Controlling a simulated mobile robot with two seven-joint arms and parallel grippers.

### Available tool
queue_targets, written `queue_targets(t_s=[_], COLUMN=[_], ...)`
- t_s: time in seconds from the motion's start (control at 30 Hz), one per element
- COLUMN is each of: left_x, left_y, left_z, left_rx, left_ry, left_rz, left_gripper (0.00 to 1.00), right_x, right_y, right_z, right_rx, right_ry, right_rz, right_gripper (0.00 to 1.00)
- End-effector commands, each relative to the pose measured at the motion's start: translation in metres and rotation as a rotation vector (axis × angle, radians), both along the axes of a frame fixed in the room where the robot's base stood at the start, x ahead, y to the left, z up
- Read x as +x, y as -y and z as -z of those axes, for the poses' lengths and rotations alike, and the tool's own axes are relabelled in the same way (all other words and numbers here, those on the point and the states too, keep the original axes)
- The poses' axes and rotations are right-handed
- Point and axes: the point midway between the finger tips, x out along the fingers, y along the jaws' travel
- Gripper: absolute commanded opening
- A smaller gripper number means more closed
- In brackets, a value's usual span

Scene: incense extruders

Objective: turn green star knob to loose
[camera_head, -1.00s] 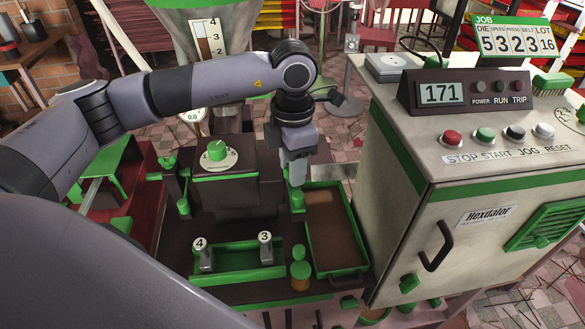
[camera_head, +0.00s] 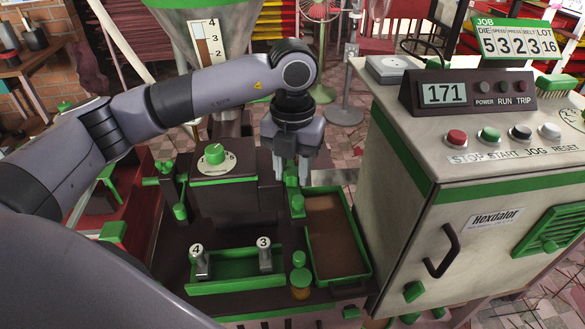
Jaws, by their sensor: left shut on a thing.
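How far the knob has turned cannot be read, and no loose or tight mark is visible. My right gripper is not in view.
A green dial (camera_head: 215,154) sits on the block to the left. A green rack (camera_head: 235,280) with posts marked 4 and 3 lies in front. The brown tray (camera_head: 337,275) is close on the right, beside the control cabinet (camera_head: 400,225).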

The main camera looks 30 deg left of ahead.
Motion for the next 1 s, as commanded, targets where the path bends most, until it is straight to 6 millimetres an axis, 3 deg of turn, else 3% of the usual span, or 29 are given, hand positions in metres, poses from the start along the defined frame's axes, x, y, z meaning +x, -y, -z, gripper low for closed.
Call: queue_targets(t_s=[0.3,0.8,0.83,0.87,0.9,1.0], left_x=[0.0018,0.0021,0.0022,0.0021,0.0019,0.0014], left_y=[-0.0004,-0.0007,-0.0007,-0.0007,-0.0007,-0.0006], left_z=[-0.0024,-0.0029,-0.0029,-0.0029,-0.0027,-0.0019], left_rx=[-0.001,-0.001,-0.001,-0.001,-0.001,-0.001], left_ry=[0.008,0.009,0.01,0.009,0.009,0.006], left_rz=[-0.105,-0.121,-0.121,-0.12,-0.12,-0.119], left_gripper=[0.05,0.05,0.46,0.55,0.61,0.61], right_x=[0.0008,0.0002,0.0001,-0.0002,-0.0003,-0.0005], right_y=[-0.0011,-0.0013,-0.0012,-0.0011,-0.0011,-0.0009], right_z=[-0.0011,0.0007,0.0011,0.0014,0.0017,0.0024], right_rx=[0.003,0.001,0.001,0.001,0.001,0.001], right_ry=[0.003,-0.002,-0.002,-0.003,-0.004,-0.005], right_rz=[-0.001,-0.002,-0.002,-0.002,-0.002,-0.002], right_gripper=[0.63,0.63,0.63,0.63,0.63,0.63])
